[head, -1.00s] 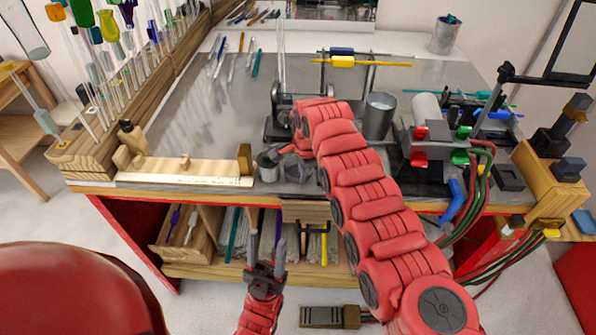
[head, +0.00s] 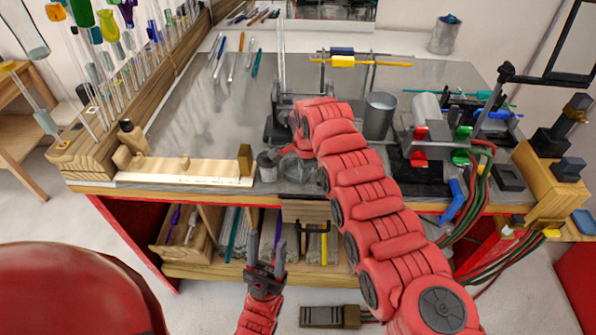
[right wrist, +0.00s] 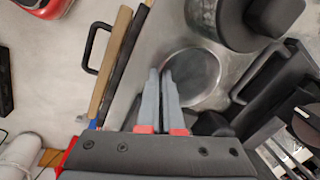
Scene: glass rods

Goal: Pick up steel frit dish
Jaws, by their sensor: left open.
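The steel frit dish (right wrist: 197,76) is a round, shiny, shallow dish in the right wrist view. In the head view it shows as a grey round shape (head: 298,168) near the bench's front edge, partly covered by my right arm. My right gripper (right wrist: 161,74) has its two grey fingers close together at the dish's left rim, with the rim between the tips. In the head view my right gripper is mostly hidden behind its own red arm. My left gripper (head: 266,240) is open and empty, low in front of the shelf below the bench.
A small steel cup (head: 267,166) stands just left of the dish. A taller metal beaker (head: 379,116) and a clamp device (head: 440,150) stand to the right. A wooden block with a scale (head: 185,170) lies left. The grey bench middle (head: 215,120) is mostly clear.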

